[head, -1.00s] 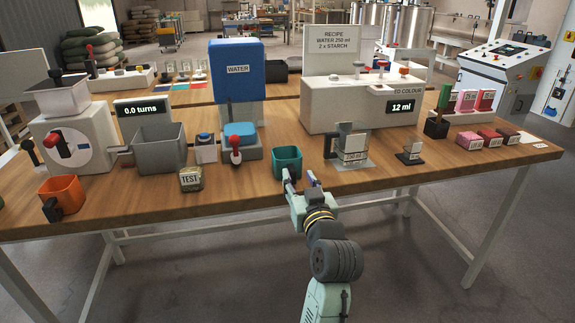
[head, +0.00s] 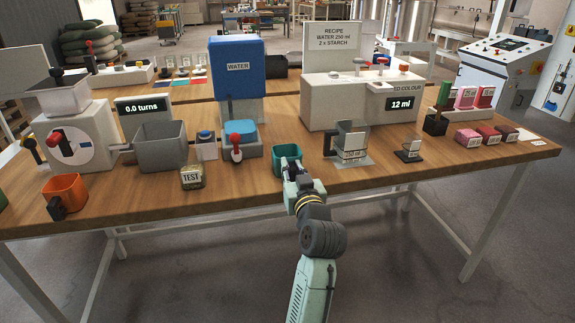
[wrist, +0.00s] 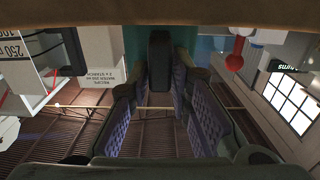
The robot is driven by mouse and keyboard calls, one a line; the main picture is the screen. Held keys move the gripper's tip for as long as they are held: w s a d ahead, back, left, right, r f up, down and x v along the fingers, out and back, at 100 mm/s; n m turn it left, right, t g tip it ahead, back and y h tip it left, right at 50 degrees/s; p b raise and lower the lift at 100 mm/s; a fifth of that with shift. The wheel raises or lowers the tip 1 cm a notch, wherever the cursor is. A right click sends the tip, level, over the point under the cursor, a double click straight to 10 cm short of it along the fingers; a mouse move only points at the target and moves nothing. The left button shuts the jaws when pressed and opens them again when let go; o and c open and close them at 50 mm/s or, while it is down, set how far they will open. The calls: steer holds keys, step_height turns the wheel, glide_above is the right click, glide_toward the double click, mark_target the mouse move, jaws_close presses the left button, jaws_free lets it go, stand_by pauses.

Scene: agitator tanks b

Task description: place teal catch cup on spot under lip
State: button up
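The teal catch cup (head: 287,157) stands upright near the front edge of the wooden table, left of the clear measuring jug. My gripper (head: 291,168) reaches it from the front, with its fingers close together at the cup's near side. In the wrist view, the cup's teal wall (wrist: 135,45) shows behind the fingertips. A dark upright handle (wrist: 160,65) on the cup sits between my purple-padded fingers, which appear to press on it from both sides. The cup's lower part is partly hidden by my gripper. I cannot make out which marked spot lies under a lip.
The blue WATER tank (head: 237,75) stands behind.

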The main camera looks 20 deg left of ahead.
jaws_close()
stand_by(0.4)
